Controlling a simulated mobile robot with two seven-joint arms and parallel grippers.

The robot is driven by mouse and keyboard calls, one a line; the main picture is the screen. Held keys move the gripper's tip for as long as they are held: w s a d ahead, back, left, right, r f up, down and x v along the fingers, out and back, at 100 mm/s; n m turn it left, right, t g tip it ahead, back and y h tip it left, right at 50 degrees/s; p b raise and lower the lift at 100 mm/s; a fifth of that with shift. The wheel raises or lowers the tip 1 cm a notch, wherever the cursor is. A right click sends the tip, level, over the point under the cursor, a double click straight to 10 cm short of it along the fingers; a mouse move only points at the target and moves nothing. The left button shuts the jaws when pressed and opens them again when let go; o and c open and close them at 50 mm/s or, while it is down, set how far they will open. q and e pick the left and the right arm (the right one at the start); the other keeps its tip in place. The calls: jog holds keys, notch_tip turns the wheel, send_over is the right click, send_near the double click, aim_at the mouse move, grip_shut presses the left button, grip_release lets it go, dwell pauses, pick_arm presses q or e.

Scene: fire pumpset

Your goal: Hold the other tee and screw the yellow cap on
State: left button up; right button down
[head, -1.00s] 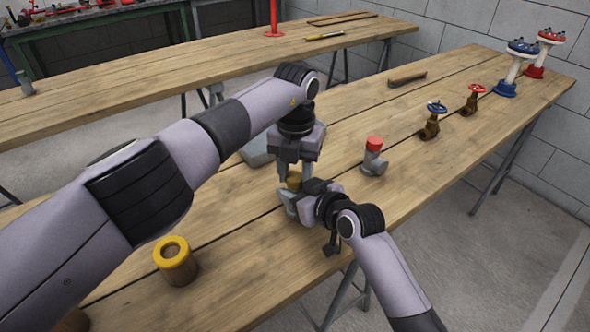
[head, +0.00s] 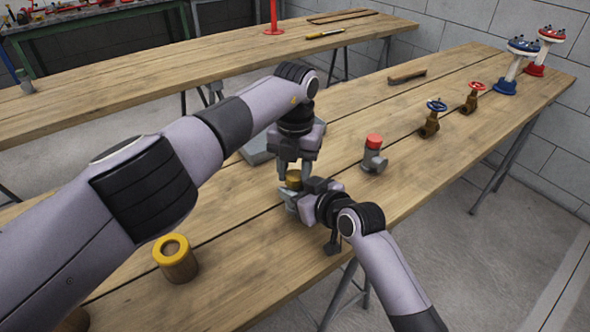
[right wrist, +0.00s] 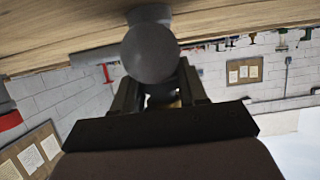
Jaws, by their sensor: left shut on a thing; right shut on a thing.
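The grey tee (head: 290,196) stands on the front bench and is partly hidden by my grippers. The yellow cap (head: 293,180) sits at the top of this tee; whether it is threaded on cannot be seen. My left gripper (head: 295,172) points down from above and is shut on the cap. My right gripper (head: 299,197) comes in from the right and is shut on the tee's body. In the right wrist view the tee's round grey end (right wrist: 150,53) shows between the fingers. Another grey tee (head: 373,162) with a red cap (head: 374,142) stands to the right.
A yellow-rimmed brown cylinder (head: 175,259) stands at the front left. A grey flat object (head: 257,150) lies behind my left gripper. Brass valves with a blue wheel (head: 437,106) and a red wheel (head: 477,87), and a hammer (head: 407,78), are farther right. Bare bench lies between.

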pick_arm(q)
jog(key=shift+s+d, duration=0.15)
jog(key=shift+d, duration=0.2)
jog(key=shift+d+r, duration=0.1)
jog(key=shift+r, duration=0.2)
dwell(0.6)
jog(key=shift+a+f, duration=0.35)
jog(key=shift+f, duration=0.3)
dwell(0.6)
jog(key=shift+r, duration=0.1)
jog(key=shift+a+r, duration=0.15)
jog(key=shift+r, duration=0.05)
jog(key=shift+r, duration=0.4)
dwell(0.9)
jog(key=shift+w+a+f, duration=0.15)
jog(key=shift+w+f, duration=0.05)
jog(key=shift+f, duration=0.5)
dwell(0.5)
jog(key=o, duration=0.7)
